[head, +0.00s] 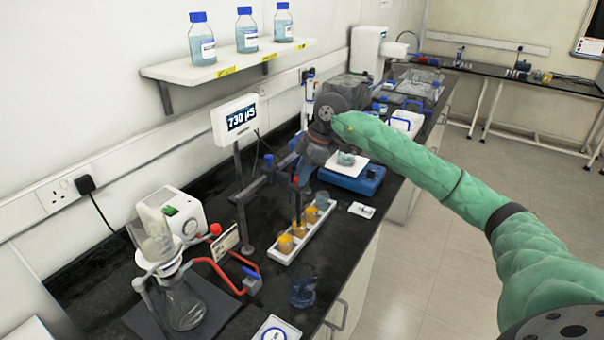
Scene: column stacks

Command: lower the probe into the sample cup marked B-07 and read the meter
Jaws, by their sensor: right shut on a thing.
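My right gripper (301,180) hangs above the cup rack, fingers down, shut on the dark, rod-like probe (297,207). The probe points down, and its lower end overlaps the middle orange cup (298,229). I cannot tell if the tip is inside it or just above. Other orange cups stand in front (285,244) and behind (311,215), with a blue-grey cup (322,201) at the far end. They stand in a white rack (270,256). Cup markings are too small to read, so B-07 cannot be picked out. The meter (236,120) shows 730 µS. My left gripper is not in view.
A dark stand (241,210) holds the meter left of the rack. A flask with a funnel (183,300) and red tubing (215,275) are front left. A blue balance (350,180) is behind right. A blue glass beaker (302,292) stands near the bench front edge.

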